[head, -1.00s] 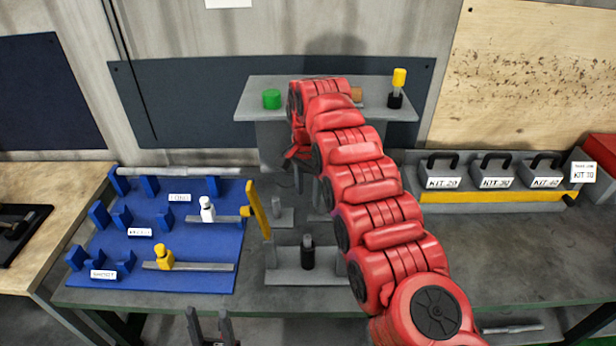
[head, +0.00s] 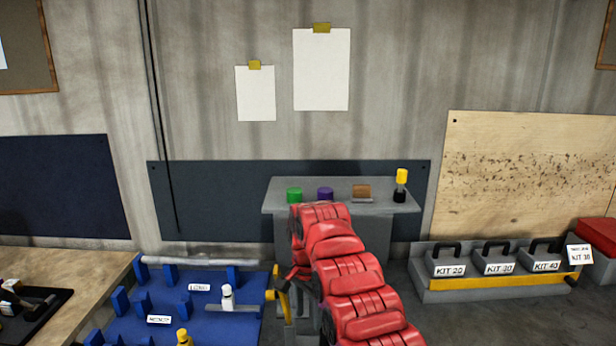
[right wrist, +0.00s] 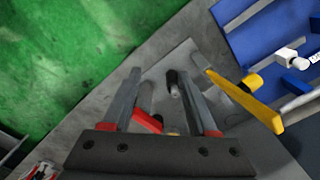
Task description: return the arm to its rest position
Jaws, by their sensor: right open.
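My right arm (head: 350,275) is red and reaches up from the lower right in the head view, in front of the grey machine (head: 340,208). Its gripper is mostly hidden behind the arm there. In the right wrist view the right gripper (right wrist: 160,80) is open, its two grey fingers well apart, with nothing held between them. Beyond the fingers, a small black-and-grey part (right wrist: 176,85) shows on a grey surface. A yellow lever (right wrist: 245,100) stands to the right of the fingers. My left gripper is out of view.
A blue rack (head: 215,325) is left; kit boxes (head: 496,262) stand right. Green floor (right wrist: 80,60) shows in the wrist view.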

